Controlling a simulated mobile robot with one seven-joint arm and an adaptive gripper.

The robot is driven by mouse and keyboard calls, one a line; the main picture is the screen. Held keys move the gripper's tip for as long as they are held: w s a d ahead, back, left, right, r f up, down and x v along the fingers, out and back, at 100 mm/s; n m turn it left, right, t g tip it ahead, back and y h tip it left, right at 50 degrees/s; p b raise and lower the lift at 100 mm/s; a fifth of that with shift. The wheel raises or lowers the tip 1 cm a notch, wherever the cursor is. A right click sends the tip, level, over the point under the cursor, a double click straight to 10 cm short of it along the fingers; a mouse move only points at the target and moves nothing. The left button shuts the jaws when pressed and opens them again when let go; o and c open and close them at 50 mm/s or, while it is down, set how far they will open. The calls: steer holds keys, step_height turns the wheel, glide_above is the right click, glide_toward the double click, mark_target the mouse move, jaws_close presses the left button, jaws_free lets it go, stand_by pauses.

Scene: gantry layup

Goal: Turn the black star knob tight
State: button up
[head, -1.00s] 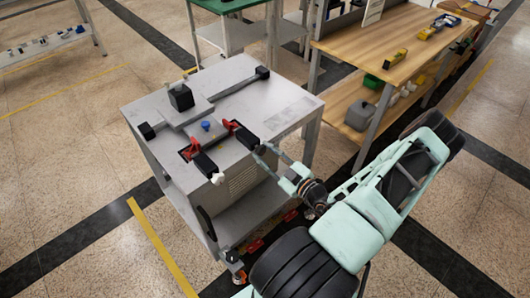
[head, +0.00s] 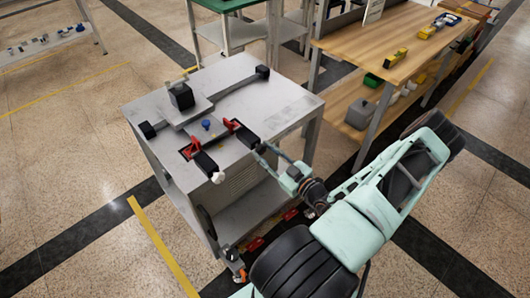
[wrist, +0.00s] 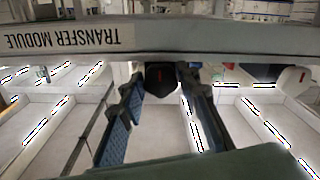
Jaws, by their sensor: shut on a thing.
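In the head view my gripper (head: 266,152) reaches the right front side of the grey cart (head: 282,112). The knob cannot be made out clearly there, as the fingers cover it.
Two red-and-black clamps (head: 236,127) and a blue knob (head: 206,124) stand on the cart top. A white-tipped part (head: 217,177) juts out at the cart's front. A wooden bench (head: 365,50) stands behind at right. Floor is open at left.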

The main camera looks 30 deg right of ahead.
steer(key=o, duration=1.2)
steer(key=shift+c, duration=0.2)
steer(key=s+d, duration=0.1)
steer(key=s, duration=1.1)
steer(key=shift+d, duration=0.35)
